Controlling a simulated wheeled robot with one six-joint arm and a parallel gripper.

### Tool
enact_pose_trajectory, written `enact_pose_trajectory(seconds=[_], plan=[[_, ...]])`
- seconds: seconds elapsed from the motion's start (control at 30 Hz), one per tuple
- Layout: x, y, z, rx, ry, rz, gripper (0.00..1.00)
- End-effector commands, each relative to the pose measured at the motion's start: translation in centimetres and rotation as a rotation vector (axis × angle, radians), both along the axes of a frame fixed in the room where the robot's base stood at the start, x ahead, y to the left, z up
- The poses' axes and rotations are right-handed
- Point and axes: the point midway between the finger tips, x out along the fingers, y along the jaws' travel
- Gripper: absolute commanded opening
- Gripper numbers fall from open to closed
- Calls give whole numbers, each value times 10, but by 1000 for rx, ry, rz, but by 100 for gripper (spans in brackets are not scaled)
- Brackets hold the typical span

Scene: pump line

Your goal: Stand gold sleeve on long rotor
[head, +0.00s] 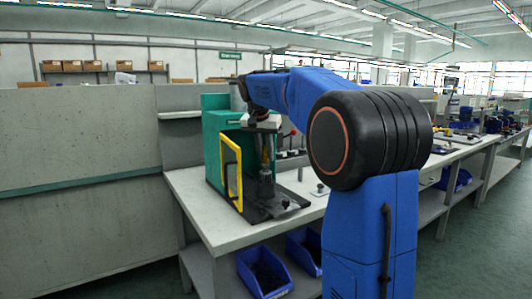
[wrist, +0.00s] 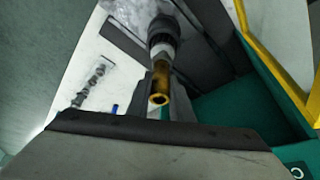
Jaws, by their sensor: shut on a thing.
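The gold sleeve (head: 266,150) is upright in my gripper (head: 263,132), above the black base of the green press. In the wrist view the gold sleeve (wrist: 160,84) shows its open ring end between the two dark fingers of my gripper (wrist: 163,98), which are shut on it. Beyond the sleeve in line is a dark and grey stepped cylinder (wrist: 162,36), perhaps the long rotor; it also stands under the sleeve in the head view (head: 266,185). I cannot tell whether the sleeve and cylinder touch.
The green press (head: 213,150) with a yellow-framed guard (head: 232,172) stands close on the left of my gripper. A grey part with several discs (wrist: 95,80) is on the pale bench. Blue bins (head: 263,272) sit below the bench (head: 205,205).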

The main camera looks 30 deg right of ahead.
Motion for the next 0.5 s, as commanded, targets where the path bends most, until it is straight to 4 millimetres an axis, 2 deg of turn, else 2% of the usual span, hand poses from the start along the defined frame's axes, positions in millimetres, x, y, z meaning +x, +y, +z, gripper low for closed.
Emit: enact_pose_trajectory(seconds=[0.23, 0.27, 0.33, 0.5], plan=[[0, 0, 0, 0, 0, 0, 7], [0, 0, 0, 0, 0, 0, 24], [0, 0, 0, 0, 0, 0, 41], [0, 0, 0, 0, 0, 0, 42]])
